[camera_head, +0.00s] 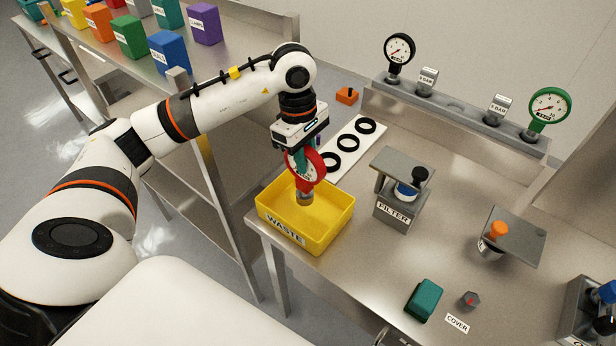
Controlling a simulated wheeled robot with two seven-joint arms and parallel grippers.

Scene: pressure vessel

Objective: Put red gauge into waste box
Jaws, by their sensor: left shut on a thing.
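The red gauge (307,171) hangs from my left gripper (302,155), which is shut on it. The gauge is upright, with its grey threaded stem pointing down, and it shows over the yellow waste box (289,232). The box stands at the left front corner of the steel table, is open at the top, and has a WASTE label on its front. The stem's lower end appears at the box opening; I cannot tell its exact height above the floor of the box. My right gripper is not in view.
A white strip with black rings (345,147) lies behind the box. The FILTER block (398,205) stands to its right. A black gauge (399,50) and a green gauge (549,106) stand on the back rail. A teal block (425,299) lies at the front.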

